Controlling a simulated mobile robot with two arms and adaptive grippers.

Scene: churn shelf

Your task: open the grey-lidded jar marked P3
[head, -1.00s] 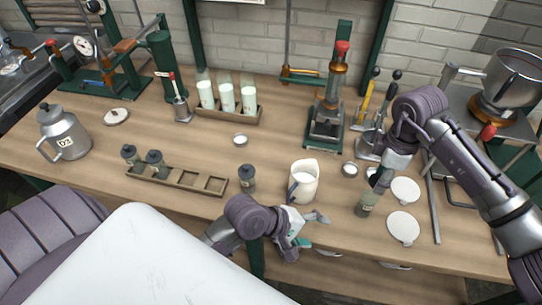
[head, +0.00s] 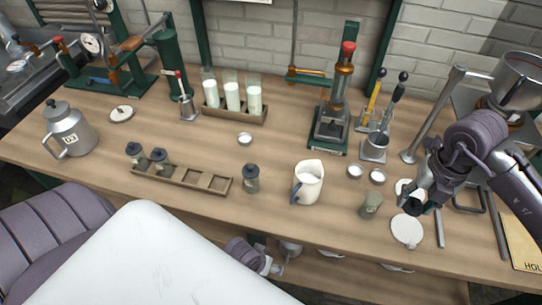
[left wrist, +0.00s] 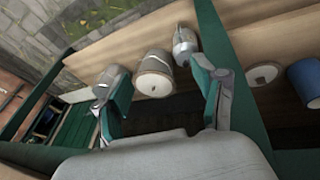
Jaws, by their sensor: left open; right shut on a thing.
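A small grey-green jar (head: 371,205) stands upright near the table's front right. No dark lid shows on its top, and its marking is unreadable. My right gripper (head: 411,206) is just right of it and apart from it, shut on a small dark round thing that looks like a grey lid. Another jar with a grey lid (head: 251,178) stands right of the rack; its label is too small to read. My left gripper (left wrist: 162,85) is open and empty in the left wrist view. In the head view, its arm is below the table's front edge, mostly hidden by my body.
A white pitcher (head: 308,182) stands left of the jar. Two small round dishes (head: 355,171) (head: 377,177) lie behind it, and a white disc (head: 406,230) lies to its right. A wooden rack (head: 205,181) holds two lidded jars. The table's middle is fairly clear.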

